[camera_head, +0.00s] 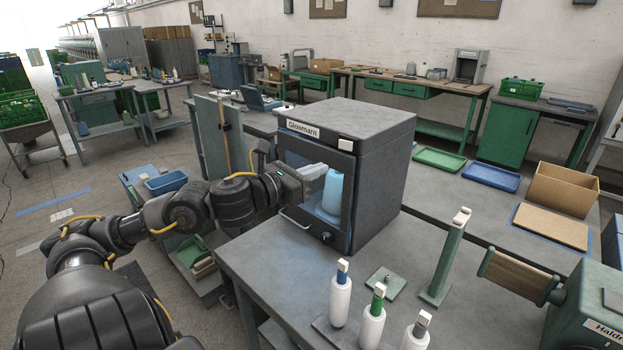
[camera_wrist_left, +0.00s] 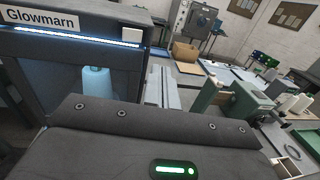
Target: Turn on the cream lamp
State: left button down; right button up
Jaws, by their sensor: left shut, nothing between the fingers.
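A dark grey cabinet (camera_head: 385,165) with a "Glowmarn" label stands on the bench. A small cream square piece (camera_head: 345,144) sits at the top right of its front. It also shows in the left wrist view (camera_wrist_left: 135,13), next to a glowing white strip (camera_wrist_left: 75,38). No other cream lamp is clear. A pale blue cone (camera_head: 333,190) stands inside the cabinet, lit bluish. My left gripper (camera_head: 316,171) is shut and empty in front of the cabinet, below and left of the cream piece. I cannot tell if it touches the cabinet. My right gripper is not in view.
White bobbins with coloured tops (camera_head: 340,295) stand at the bench's front. A green post (camera_head: 447,257) and a green winder (camera_head: 590,305) are to the right. A cabinet handle (camera_head: 296,218) sticks out below my left gripper.

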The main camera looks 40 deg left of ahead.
pick_arm(q)
jog(key=shift+s+d, duration=0.15)
jog(key=shift+s, duration=0.45)
